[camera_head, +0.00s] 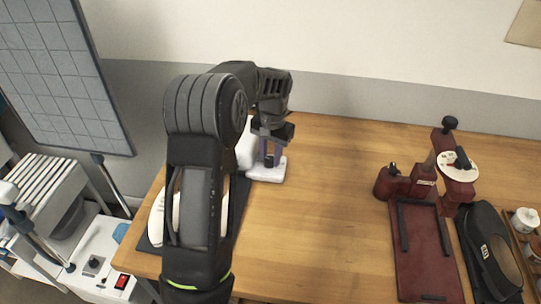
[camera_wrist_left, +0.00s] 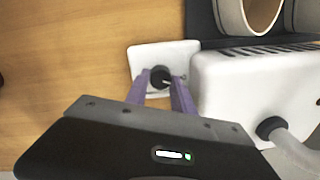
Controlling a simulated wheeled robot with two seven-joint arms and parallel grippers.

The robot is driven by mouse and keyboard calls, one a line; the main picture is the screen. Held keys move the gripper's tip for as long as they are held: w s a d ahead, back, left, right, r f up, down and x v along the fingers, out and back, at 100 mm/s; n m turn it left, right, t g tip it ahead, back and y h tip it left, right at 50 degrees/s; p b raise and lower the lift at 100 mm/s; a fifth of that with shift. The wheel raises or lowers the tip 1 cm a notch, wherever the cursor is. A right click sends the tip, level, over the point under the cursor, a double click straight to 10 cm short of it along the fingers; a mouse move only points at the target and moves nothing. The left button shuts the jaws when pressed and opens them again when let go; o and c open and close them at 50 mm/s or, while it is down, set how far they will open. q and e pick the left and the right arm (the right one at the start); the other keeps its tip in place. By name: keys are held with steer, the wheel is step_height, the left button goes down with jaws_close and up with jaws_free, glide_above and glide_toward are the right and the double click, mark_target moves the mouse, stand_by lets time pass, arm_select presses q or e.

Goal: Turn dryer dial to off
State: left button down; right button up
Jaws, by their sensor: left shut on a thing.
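The dryer (camera_wrist_left: 232,85) is a white box, mostly hidden behind my left arm in the head view. A white plate (camera_wrist_left: 145,55) sticks out beside it over the wooden table, and it also shows in the head view (camera_head: 268,174). The round black dial (camera_wrist_left: 160,76) sits on this plate. My left gripper (camera_wrist_left: 163,84) has its purple fingers on either side of the dial and is shut on it. In the head view the left gripper (camera_head: 270,158) points down over the plate. I cannot read any dial markings. My right gripper is not in view.
A dark mat (camera_wrist_left: 203,22) lies under the dryer. A dark red press (camera_head: 430,250) with a white disc stands at the right, next to a black case (camera_head: 490,250) and a wooden tray (camera_head: 520,240). The middle of the wooden table (camera_head: 335,200) is clear.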

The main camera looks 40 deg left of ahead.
mark_target(272, 159)
arm_select(q)
steer(key=shift+w+n, duration=0.1)
steer(key=shift+n, duration=0.6)
steer(key=c, duration=1.1)
jaws_free()
step_height(272, 159, up, 8)
steer(key=shift+d+f+b, duration=0.1)
steer(key=shift+d+b, duration=0.05)
steer(key=shift+b, duration=0.4)
